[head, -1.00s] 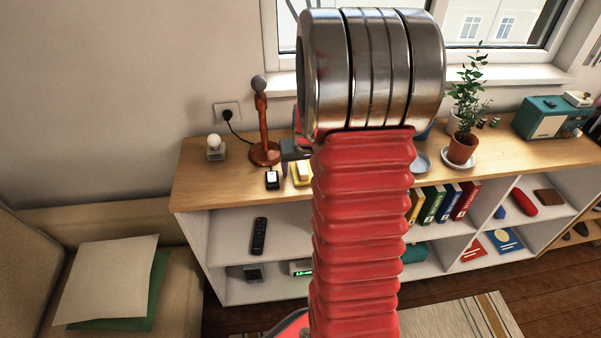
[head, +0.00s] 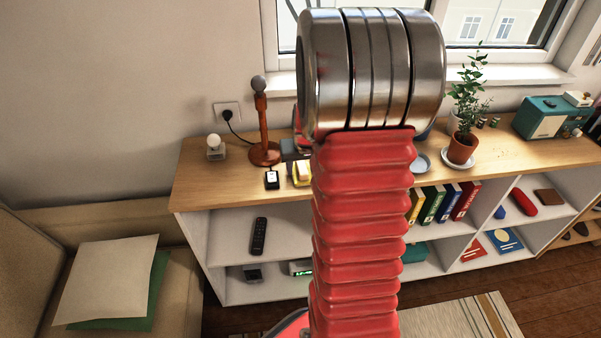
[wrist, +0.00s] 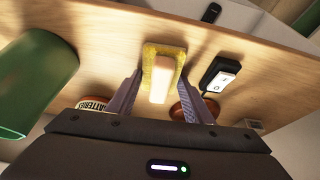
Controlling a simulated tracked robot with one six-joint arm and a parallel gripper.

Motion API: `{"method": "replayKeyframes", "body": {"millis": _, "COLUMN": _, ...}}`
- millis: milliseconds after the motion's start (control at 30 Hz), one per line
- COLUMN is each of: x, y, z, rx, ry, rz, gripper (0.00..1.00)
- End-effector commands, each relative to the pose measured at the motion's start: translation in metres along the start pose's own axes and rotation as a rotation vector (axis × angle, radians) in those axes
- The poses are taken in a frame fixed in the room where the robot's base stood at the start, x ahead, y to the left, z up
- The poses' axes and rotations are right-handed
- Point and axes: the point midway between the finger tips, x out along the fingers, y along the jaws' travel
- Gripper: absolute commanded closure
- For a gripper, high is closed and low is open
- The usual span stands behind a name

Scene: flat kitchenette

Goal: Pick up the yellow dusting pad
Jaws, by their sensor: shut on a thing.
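The yellow dusting pad (wrist: 149,51) has a cream handle block on top and lies at the wooden shelf top in the wrist view. In the head view the pad (head: 293,182) shows near the front edge of the shelf unit, partly hidden by my arm. My gripper (wrist: 160,84) is shut on the pad, with one grey finger along each side of it. Whether the pad touches the wood or is just above it, I cannot tell. In the head view my gripper is mostly hidden behind my red arm.
A black switch box (wrist: 221,74) with a white rocker stands close right of the pad. A green cylinder (wrist: 40,75) and a tin marked BATTERIES (wrist: 93,104) are to the left. A copper-coloured stand (head: 264,130) and a small bulb (head: 215,146) are behind. A remote (head: 259,236) lies on a shelf below.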

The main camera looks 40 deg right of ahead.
Motion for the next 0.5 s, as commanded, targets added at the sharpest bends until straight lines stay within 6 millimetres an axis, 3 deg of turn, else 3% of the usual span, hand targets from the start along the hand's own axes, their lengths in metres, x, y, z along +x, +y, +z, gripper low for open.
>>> {"method": "replayKeyframes", "body": {"millis": 333, "x": -0.001, "y": 0.000, "z": -0.001, "rx": 0.000, "ry": 0.000, "rz": 0.000, "gripper": 0.76}}
{"method": "replayKeyframes", "body": {"millis": 500, "x": -0.011, "y": 0.000, "z": -0.005, "rx": -0.001, "ry": 0.002, "rz": 0.000, "gripper": 0.76}}
